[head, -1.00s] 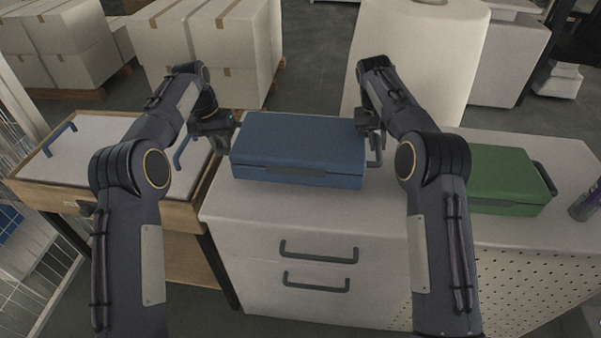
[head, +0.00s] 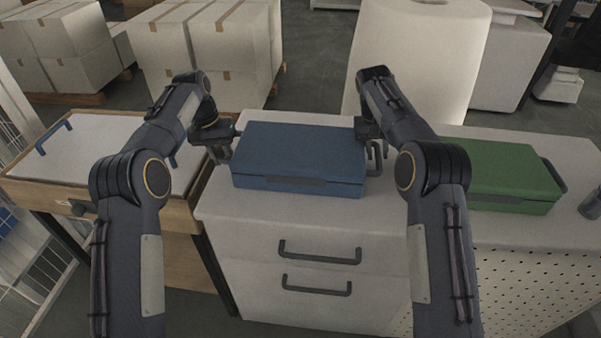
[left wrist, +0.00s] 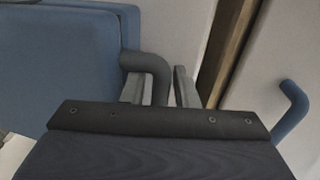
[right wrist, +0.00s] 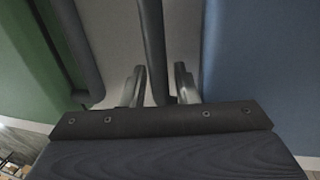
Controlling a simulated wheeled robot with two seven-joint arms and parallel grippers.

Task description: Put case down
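The blue case (head: 300,150) sits level on the white cabinet top (head: 225,205), with a dark handle at each end. My left gripper (head: 221,150) is at its left end. In the left wrist view the case's dark handle (left wrist: 150,64) reaches between my open left fingers (left wrist: 160,88), with a gap beside it. My right gripper (head: 374,150) is at the right end. In the right wrist view the other handle (right wrist: 152,45) passes between my open right fingers (right wrist: 158,88). The case's underside is hidden.
A green case (head: 510,178) lies to the right on the same surface, near a small dark cylinder (head: 590,204). A wooden-framed table (head: 185,212) with a blue-handled white panel (head: 95,150) stands at the left. A large white roll (head: 415,60) and stacked boxes stand behind.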

